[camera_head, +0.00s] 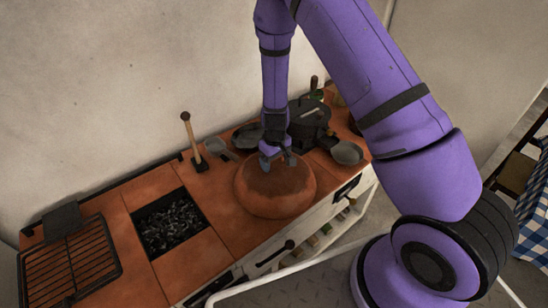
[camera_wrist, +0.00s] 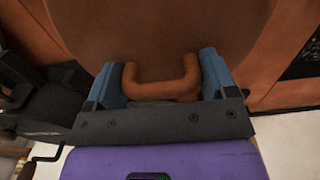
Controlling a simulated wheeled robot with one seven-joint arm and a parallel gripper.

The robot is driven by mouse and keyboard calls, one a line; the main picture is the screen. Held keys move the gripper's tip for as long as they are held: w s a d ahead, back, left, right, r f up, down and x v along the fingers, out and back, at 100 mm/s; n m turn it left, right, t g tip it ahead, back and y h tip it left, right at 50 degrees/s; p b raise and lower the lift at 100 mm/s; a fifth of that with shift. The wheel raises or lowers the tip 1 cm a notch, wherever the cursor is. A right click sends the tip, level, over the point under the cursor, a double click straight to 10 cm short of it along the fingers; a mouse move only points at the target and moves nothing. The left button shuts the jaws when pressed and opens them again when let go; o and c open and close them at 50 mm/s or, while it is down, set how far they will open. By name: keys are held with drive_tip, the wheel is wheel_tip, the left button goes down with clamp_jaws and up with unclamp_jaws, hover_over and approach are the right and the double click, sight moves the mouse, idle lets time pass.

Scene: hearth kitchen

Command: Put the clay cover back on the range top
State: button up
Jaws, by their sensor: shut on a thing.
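The clay cover (camera_head: 275,195) is a round, reddish-brown dome over the right part of the range top (camera_head: 222,228). It also fills the upper middle of the wrist view (camera_wrist: 165,35). My gripper (camera_head: 277,160) reaches down to its top. In the wrist view my gripper (camera_wrist: 163,85) has its two blue fingers at either side of the cover's loop handle (camera_wrist: 163,90), shut on it. I cannot tell whether the cover's underside touches the range top. The range top is orange tile with an open rectangular pit of dark coals (camera_head: 172,224) left of the cover.
A black grill rack (camera_head: 68,265) lies at the left end. A wooden-handled tool (camera_head: 192,140) stands by the back edge. A dark pot (camera_head: 308,122) and a small pan (camera_head: 346,152) are behind and right of the cover. Bare tile lies between coals and cover.

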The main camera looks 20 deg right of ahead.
drive_tip(key=shift+f, duration=0.1)
drive_tip(key=o, duration=1.8)
